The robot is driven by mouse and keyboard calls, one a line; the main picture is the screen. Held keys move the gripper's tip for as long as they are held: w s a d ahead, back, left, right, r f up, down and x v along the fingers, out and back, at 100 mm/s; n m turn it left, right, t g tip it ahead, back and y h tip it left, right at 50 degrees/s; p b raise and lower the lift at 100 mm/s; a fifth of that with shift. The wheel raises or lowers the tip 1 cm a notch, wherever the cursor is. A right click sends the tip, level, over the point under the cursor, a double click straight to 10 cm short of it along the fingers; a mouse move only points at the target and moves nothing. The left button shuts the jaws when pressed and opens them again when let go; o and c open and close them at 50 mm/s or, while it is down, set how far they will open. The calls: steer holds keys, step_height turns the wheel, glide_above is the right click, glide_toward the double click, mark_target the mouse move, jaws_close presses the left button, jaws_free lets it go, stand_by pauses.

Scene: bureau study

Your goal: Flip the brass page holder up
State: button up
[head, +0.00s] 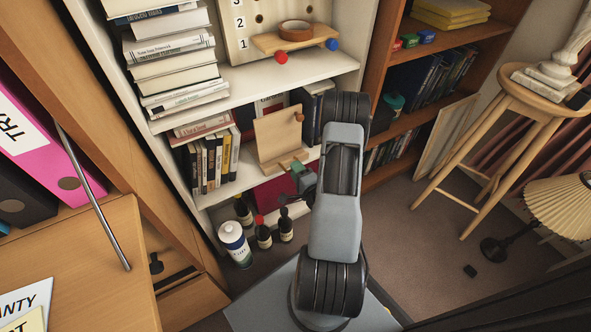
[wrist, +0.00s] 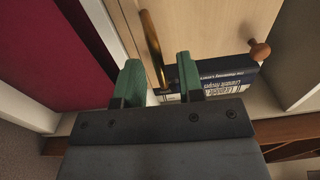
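In the wrist view a slim brass page holder (wrist: 151,38) lies along the face of a pale wooden book rest (wrist: 205,30). My gripper (wrist: 159,66) has green fingers set apart, with the holder's near end between them in the picture; a gap shows on both sides, and I cannot tell any contact. In the head view the book rest (head: 278,138) stands on a low shelf of the white bookcase, and my gripper (head: 302,178) is at its lower edge. I cannot make out the brass holder there, and my arm hides part of the shelf.
Upright books (head: 212,160) stand left of the rest. A wooden knob (wrist: 259,49) sticks out of its board. A dark blue book (wrist: 222,75) is close by the fingers. Several bottles (head: 264,232) and a white can (head: 235,243) stand below. Open floor lies right, before a stool (head: 508,100).

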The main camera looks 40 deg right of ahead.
steer(key=shift+w, duration=0.6)
jaws_close()
steer(key=shift+d, duration=0.15)
